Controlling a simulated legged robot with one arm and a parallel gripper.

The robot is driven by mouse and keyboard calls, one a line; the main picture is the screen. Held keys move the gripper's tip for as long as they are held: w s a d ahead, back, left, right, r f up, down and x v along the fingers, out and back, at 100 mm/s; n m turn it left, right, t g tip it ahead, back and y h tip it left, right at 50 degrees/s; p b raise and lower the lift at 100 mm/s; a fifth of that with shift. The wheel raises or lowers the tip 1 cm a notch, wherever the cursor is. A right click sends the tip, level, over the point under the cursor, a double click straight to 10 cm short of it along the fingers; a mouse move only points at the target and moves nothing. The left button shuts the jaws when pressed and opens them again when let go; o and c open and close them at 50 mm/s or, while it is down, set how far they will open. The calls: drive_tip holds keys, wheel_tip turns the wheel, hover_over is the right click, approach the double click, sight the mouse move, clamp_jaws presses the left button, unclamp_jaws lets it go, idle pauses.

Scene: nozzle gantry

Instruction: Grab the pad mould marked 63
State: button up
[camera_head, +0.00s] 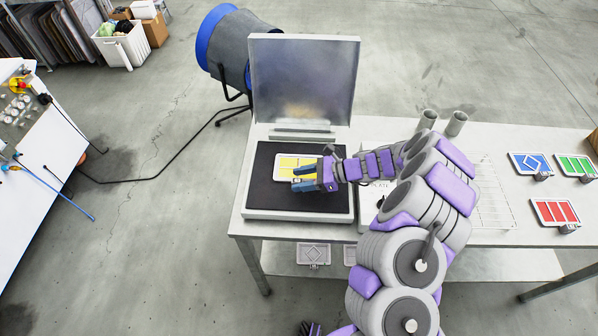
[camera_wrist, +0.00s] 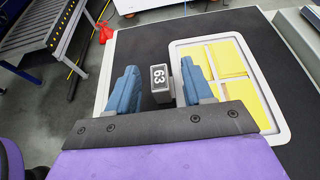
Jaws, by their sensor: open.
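The pad mould (camera_head: 283,160) is a white-framed plate with yellow panels, lying flat on the dark bed of the open machine. In the wrist view the mould (camera_wrist: 222,60) fills the right side. A small grey block marked 63 (camera_wrist: 160,78) stands at its near edge. In the wrist view the fingers are apart, one on each side of the 63 block, with a gap showing at the left finger. The join between block and mould is partly hidden by the right finger.
The machine's dark bed (camera_head: 270,200) has a raised metal lid (camera_head: 304,75) behind it. A blue (camera_head: 530,163), a green (camera_head: 576,165) and a red mould (camera_head: 555,211) lie on the table at right. Two grey cups (camera_head: 456,122) stand at the back. A drum fan (camera_head: 228,50) stands behind.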

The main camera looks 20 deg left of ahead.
drive_tip(key=x, duration=0.2)
drive_tip(key=shift+a+f, duration=0.1)
drive_tip(key=shift+a, duration=0.15)
drive_tip(key=shift+d+r, duration=0.25)
drive_tip(key=shift+d, duration=0.9)
drive_tip(key=shift+c, duration=0.9)
drive_tip(key=shift+a, duration=0.1)
drive_tip(key=c, duration=0.3)
drive_tip(key=shift+a+f, duration=0.15)
drive_tip(key=shift+a, duration=0.65)
drive_tip(key=c, duration=0.4)
drive_tip(key=shift+d, duration=0.6)
clamp_jaws()
